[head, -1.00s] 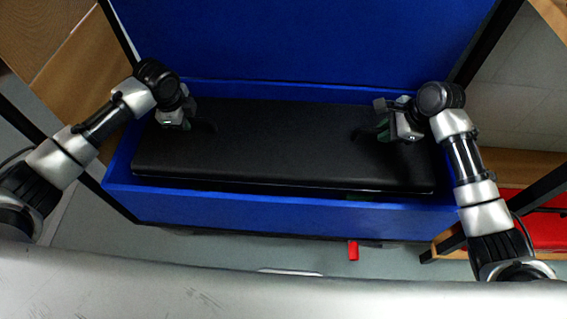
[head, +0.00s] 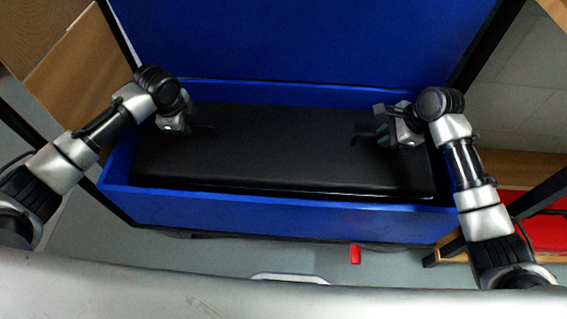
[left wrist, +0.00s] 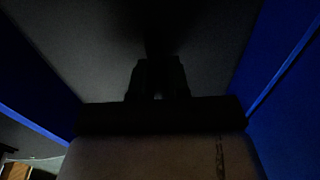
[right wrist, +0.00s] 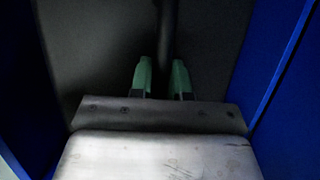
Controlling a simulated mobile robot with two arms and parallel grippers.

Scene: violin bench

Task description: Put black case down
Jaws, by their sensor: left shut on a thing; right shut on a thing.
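The black case (head: 280,150) is a long, flat, dark box lying level inside the open blue box (head: 290,215). Its front edge shows just above the blue front wall; whether it touches the bottom is hidden. My left gripper (head: 195,128) is shut on a dark handle at the case's left end. The left wrist view is very dark, with its fingers (left wrist: 158,85) barely visible. My right gripper (head: 378,138) is shut on a handle at the right end. In the right wrist view its green fingertips (right wrist: 162,78) stand either side of the dark handle (right wrist: 167,40).
The blue lid (head: 300,40) stands open behind the case. The box walls are close around the case on all sides. A small red object (head: 355,254) lies on the floor in front. A red surface (head: 535,232) is at the right.

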